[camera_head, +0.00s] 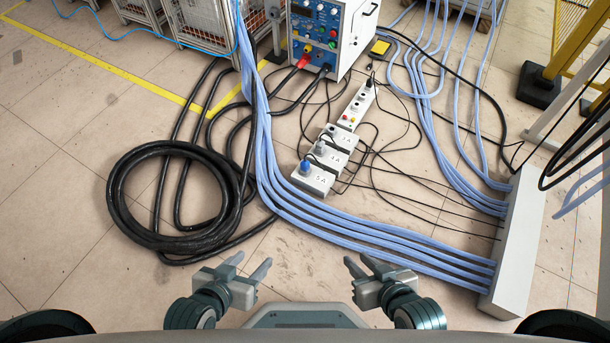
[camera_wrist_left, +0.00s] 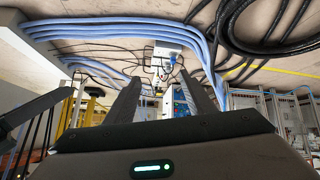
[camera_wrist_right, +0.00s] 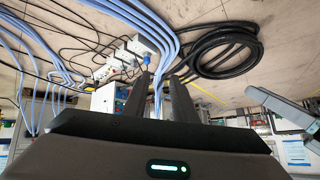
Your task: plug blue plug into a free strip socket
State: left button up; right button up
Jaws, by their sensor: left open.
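The blue plug (camera_head: 305,167) stands on the nearest white box (camera_head: 316,180), which lies on the floor; it also shows in the right wrist view (camera_wrist_right: 146,59). Behind that box are further white boxes (camera_head: 343,137) with grey plugs on them. The long white power strip (camera_head: 356,106) lies beyond them, with a black plug (camera_head: 369,83) at its far end and small red and yellow parts near its near end. Its sockets are too small to read. My left gripper (camera_head: 251,265) and right gripper (camera_head: 359,263) are both open and empty, well short of the boxes.
Thick blue cables (camera_head: 330,213) cross the floor between my grippers and the boxes. A coiled black cable (camera_head: 125,200) lies at left. A grey duct (camera_head: 515,245) is at right. Thin black cords surround the strip.

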aim_at(304, 166)
jog(key=i+l+u, duration=0.15)
jog(key=u, duration=0.75)
jog(key=i+l+u, duration=0.25)
jog(key=l, duration=0.2)
jog(key=l+u, duration=0.2)
jog(key=l, duration=0.25)
jog(key=i+l+u, duration=0.1)
jog(key=l+u, duration=0.15)
jog(key=l, duration=0.75)
jog(key=i+l, duration=0.15)
jog(key=l, duration=0.3)
